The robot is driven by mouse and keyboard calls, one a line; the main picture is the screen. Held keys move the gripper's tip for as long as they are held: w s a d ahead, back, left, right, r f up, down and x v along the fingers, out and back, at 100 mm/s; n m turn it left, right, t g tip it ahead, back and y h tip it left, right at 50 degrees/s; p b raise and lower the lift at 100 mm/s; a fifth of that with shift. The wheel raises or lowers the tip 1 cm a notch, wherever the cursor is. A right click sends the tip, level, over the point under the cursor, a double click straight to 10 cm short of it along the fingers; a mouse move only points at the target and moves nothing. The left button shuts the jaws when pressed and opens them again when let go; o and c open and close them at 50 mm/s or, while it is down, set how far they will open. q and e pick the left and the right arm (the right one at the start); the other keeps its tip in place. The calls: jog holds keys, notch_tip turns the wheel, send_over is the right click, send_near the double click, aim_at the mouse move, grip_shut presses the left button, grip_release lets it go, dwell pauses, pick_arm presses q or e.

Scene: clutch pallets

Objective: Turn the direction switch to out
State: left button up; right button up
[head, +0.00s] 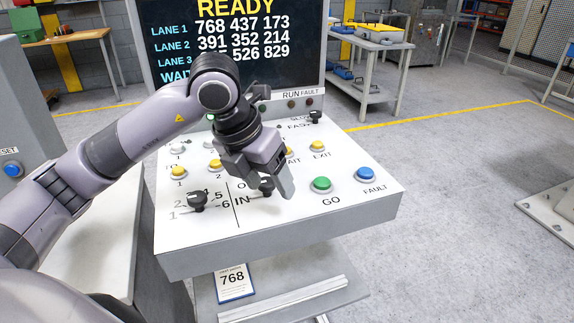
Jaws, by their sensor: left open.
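The direction switch (266,187) is a black knob on the white sloping panel top. The label IN shows to its lower left, and only the start of an O label shows above that. My left gripper (270,179) is over the switch from above, with its fingers open around or just above the knob. I cannot tell whether they touch it. The gripper hides part of the knob, so its pointing direction is unclear. My right gripper is not in view.
A similar numbered knob (197,201) sits to the left, and a speed knob (315,117) at the back right. Yellow buttons (215,165), a green GO button (321,184) and a blue FAULT button (364,174) surround it. A screen (290,72) reading READY stands behind.

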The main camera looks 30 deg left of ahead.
aim_at(266, 182)
pick_arm(q)
jog(key=w+a+r+n+y, duration=0.1)
jog(key=w+a+r+y, duration=0.1)
jog(key=a, duration=0.2)
jog(key=shift+t, duration=0.4)
jog(key=shift+p+x, duration=0.5)
jog(key=shift+x, duration=2.75)
jog(key=shift+d, duration=0.15)
jog(key=shift+c, duration=0.3)
jog(key=c, duration=1)
